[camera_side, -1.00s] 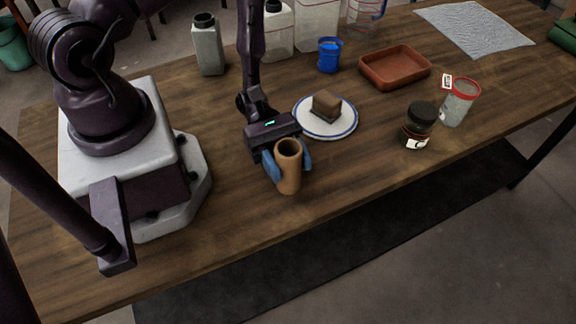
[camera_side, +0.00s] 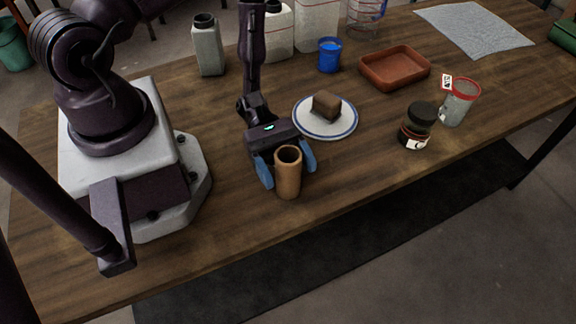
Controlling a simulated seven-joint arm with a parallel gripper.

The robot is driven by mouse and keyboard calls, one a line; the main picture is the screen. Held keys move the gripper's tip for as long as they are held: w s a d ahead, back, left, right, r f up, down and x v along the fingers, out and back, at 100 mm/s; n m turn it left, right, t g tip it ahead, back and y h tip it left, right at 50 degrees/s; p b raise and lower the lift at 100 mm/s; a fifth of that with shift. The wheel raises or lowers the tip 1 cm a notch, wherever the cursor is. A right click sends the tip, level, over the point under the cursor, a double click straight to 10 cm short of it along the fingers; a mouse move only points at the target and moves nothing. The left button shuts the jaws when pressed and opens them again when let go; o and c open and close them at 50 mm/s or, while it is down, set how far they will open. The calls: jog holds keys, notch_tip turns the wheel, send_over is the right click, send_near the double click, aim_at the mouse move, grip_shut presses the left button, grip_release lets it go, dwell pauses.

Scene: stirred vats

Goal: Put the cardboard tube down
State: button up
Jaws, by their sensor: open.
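The cardboard tube (camera_side: 288,176) is a tan, hollow cylinder. It stands upright on the wooden table (camera_side: 345,175), near the front edge. My gripper (camera_side: 287,173) is open around it, with one blue finger to its left and one to its right. A gap shows between the tube and the left finger; the right finger also appears apart from it. The dark palm of my gripper is just behind the tube.
A white plate (camera_side: 345,128) with a blue rim holds a brown block (camera_side: 326,105) behind and right of the tube. A dark-lidded jar (camera_side: 417,125), red-rimmed cup (camera_side: 460,101), terracotta tray (camera_side: 395,67) and blue cup (camera_side: 329,55) stand farther off.

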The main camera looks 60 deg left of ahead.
jog(key=a, duration=1.1)
jog(key=shift+a, duration=0.4)
jog(key=s+r+m+t+y, duration=0.2)
jog(key=r+m+y, duration=0.7)
jog(key=r, duration=0.6)
jog(key=s+r+m+t+y, duration=0.2)
jog(key=r+m+y, duration=0.7)
jog(key=r, duration=0.6)
jog(key=shift+s+r+t, duration=0.2)
jog(key=shift+r+t, duration=0.1)
jog(key=shift+t, duration=0.5)
